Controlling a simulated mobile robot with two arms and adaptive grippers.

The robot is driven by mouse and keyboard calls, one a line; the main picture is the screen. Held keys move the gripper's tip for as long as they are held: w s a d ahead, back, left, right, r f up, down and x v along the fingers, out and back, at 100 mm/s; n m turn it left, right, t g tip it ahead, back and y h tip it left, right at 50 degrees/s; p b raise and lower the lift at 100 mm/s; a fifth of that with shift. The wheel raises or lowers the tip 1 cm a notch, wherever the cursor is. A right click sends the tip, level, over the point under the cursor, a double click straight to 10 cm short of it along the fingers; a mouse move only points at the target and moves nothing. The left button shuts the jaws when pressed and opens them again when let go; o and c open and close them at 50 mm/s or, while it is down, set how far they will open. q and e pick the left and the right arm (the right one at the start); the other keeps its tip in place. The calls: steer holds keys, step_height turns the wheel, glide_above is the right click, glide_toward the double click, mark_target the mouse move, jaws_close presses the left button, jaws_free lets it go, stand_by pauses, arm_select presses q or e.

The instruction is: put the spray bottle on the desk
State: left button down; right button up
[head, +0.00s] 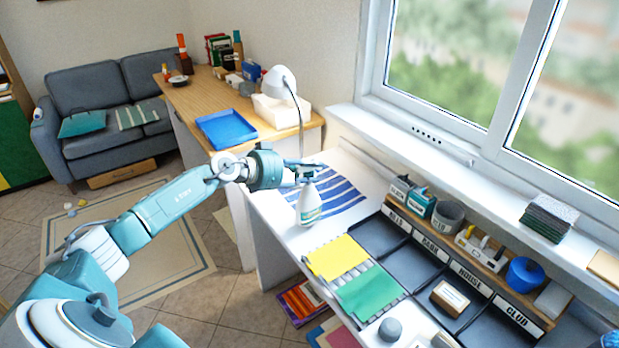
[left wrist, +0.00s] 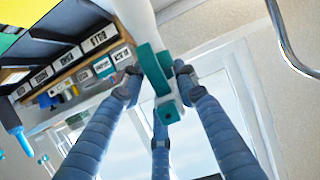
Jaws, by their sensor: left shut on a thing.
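The spray bottle (head: 309,205) is white with a teal label and hangs upright below my left gripper (head: 305,172) in the head view. My left gripper is shut on its top. In the left wrist view, the fingers (left wrist: 150,95) close around the teal spray head (left wrist: 158,80), and the white body runs up out of frame. The bottle shows in front of the white desk (head: 268,208) and its blue-striped mat (head: 335,198). I cannot tell whether its base touches the surface. A wooden desk (head: 205,95) stands behind. My right gripper is not in view.
A blue tray (head: 226,129), a white lamp (head: 281,82) and a white box (head: 275,112) are on the wooden desk. Yellow (head: 337,257) and green sheets (head: 369,292) and labelled black trays (head: 380,236) lie on the white desk. The window sill (head: 500,180) borders it.

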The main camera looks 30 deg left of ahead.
mark_target(307, 193)
arm_select(q)
steer(key=shift+w+a+f, duration=0.1)
steer(key=shift+f, duration=1.05)
